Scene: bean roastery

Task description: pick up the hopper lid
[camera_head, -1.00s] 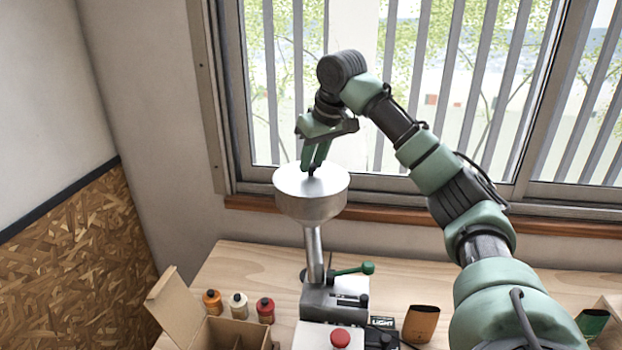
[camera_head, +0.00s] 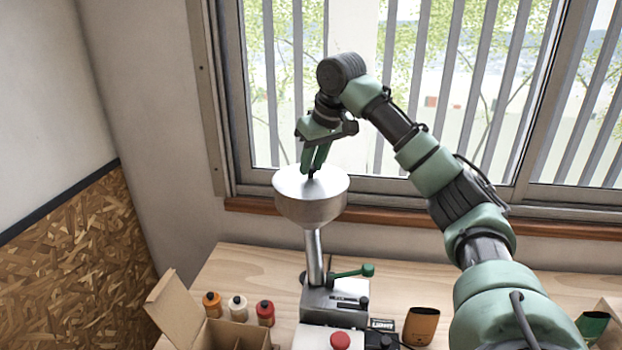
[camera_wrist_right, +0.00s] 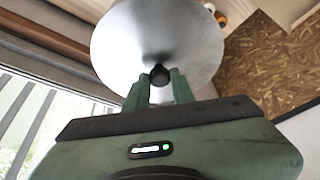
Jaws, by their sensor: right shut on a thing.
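The hopper lid (camera_head: 295,181) is a round silver metal disc on top of the metal hopper (camera_head: 309,208). It has a small black knob at its centre. My right gripper (camera_head: 313,172) points down at the lid and is shut on the knob. In the right wrist view the lid (camera_wrist_right: 130,40) fills the upper middle, and the green fingers of my right gripper (camera_wrist_right: 159,82) close on the black knob (camera_wrist_right: 159,74). I cannot tell whether the lid has a gap to the hopper under it. My left gripper is not in view.
The hopper stands on a machine (camera_head: 334,300) with a green lever (camera_head: 352,271) and a red button (camera_head: 340,340). Several small bottles (camera_head: 238,306) and an open cardboard box (camera_head: 175,308) are to its left. The window (camera_head: 440,90) is close behind. Some wooden worktop (camera_head: 250,262) is bare.

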